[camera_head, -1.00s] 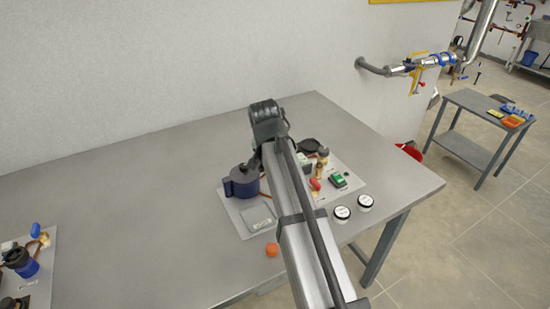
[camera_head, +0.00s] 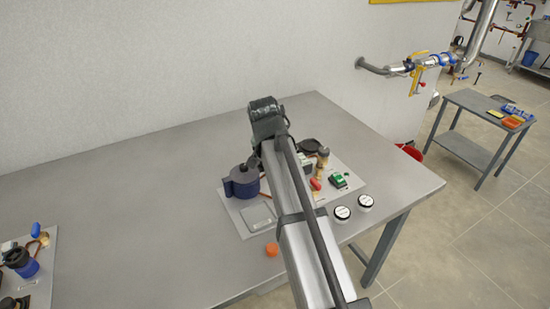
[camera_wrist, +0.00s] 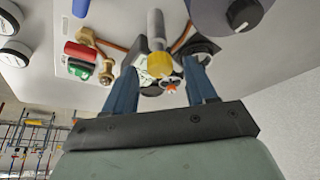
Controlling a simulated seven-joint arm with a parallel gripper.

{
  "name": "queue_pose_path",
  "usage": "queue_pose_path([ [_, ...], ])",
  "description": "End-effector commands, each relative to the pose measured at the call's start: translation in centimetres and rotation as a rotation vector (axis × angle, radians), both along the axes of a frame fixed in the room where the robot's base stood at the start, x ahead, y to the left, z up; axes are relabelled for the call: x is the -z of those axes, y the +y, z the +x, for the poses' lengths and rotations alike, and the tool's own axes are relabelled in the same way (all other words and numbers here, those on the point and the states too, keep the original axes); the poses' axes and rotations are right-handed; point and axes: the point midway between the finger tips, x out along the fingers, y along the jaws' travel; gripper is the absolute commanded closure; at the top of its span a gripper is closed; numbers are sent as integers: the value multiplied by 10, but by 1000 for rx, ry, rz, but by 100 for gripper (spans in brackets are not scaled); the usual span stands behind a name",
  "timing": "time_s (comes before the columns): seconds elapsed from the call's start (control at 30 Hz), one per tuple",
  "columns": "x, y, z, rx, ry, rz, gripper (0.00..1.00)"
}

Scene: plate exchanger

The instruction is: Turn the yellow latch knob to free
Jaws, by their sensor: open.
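The yellow latch knob (camera_wrist: 160,65) shows near the middle of the wrist view, at the end of a grey cylinder (camera_wrist: 156,28). My gripper (camera_wrist: 163,75) is open, with one blue finger on each side of the knob in this view. I see daylight between the knob and the fingers, but cannot tell how far the fingertips are from it in depth. In the head view the knob and the gripper are hidden behind my arm.
The panel (camera_head: 232,212) lies on the grey table (camera_head: 130,210). It carries a dark blue pot-like part (camera_head: 242,183), a green switch (camera_head: 338,181) and a red part (camera_wrist: 80,51). Two white-faced round dials (camera_head: 342,213) and an orange ball-like item (camera_head: 271,249) sit near the front edge.

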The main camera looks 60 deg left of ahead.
Motion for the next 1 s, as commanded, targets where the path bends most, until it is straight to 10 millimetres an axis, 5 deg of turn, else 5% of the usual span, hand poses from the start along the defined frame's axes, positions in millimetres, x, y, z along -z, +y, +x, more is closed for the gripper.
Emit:
queue_pose_path([
  [0.6,-97,-28,-29,0,-1,2,44],
  [1.0,-119,-34,-35,0,0,0,44],
])
